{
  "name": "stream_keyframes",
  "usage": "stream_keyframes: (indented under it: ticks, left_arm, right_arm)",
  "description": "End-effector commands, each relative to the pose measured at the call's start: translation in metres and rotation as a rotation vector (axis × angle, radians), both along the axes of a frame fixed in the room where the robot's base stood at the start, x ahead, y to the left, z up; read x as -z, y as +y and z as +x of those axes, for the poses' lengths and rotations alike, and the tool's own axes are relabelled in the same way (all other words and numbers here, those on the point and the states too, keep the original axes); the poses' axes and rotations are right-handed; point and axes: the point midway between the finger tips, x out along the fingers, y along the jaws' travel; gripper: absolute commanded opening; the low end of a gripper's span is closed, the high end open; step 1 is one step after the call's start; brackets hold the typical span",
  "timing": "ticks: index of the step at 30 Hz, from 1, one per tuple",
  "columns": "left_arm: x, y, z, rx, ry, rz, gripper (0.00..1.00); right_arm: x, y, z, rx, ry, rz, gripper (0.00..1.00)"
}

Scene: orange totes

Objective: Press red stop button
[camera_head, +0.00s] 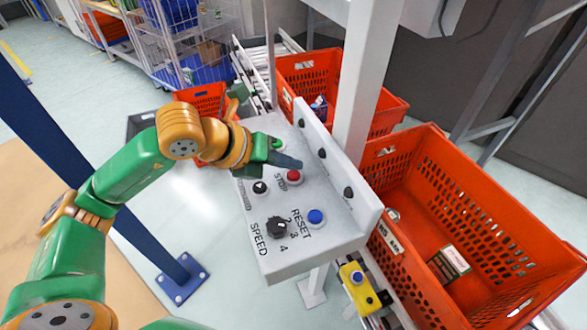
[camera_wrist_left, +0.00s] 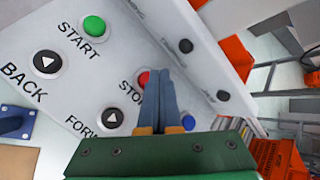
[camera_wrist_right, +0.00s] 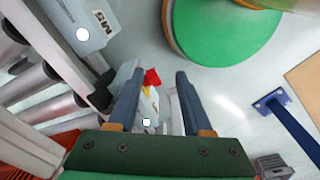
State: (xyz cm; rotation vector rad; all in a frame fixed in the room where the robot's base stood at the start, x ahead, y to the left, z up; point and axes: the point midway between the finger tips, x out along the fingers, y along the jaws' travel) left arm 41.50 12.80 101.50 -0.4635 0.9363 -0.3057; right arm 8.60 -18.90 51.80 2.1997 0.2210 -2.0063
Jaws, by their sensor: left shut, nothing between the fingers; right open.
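The red stop button (camera_head: 294,176) sits on the white control panel (camera_head: 262,210), beside the printed word STOP. It also shows in the left wrist view (camera_wrist_left: 143,78), partly hidden behind my finger tips. My left gripper (camera_head: 299,164) is shut and empty, its fingertips close above and beside the red button. I cannot tell whether they touch it. My right gripper (camera_wrist_right: 157,75) is open in the right wrist view, over the floor and conveyor side, with nothing between its fingers.
The panel also carries a blue reset button (camera_head: 316,217), a black speed knob (camera_head: 277,228) and a green start button (camera_wrist_left: 94,26). A white post (camera_head: 367,80) stands behind it. Orange totes (camera_head: 440,150) are to the right. A blue post (camera_head: 45,120) is left.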

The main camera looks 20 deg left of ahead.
Motion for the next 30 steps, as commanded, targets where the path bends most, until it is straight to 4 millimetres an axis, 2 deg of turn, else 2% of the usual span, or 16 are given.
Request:
stream_keyframes:
  ticks: [10, 24, 30]
  left_arm:
    - [-0.004, 0.0, 0.0, 0.0, -0.001, -0.001, 0.0]
    - [-0.051, 0.0, 0.001, -0.001, -0.003, -0.001, 0.0]
    - [-0.052, 0.0, 0.0, -0.001, -0.002, -0.001, 0.0]
  right_arm:
    - [-0.003, 0.0, 0.0, 0.0, 0.0, 0.0, 0.5]
    - [-0.039, 0.0, 0.0, 0.0, 0.0, 0.0, 0.5]
    - [-0.039, 0.0, 0.0, 0.0, 0.0, 0.0, 0.5]
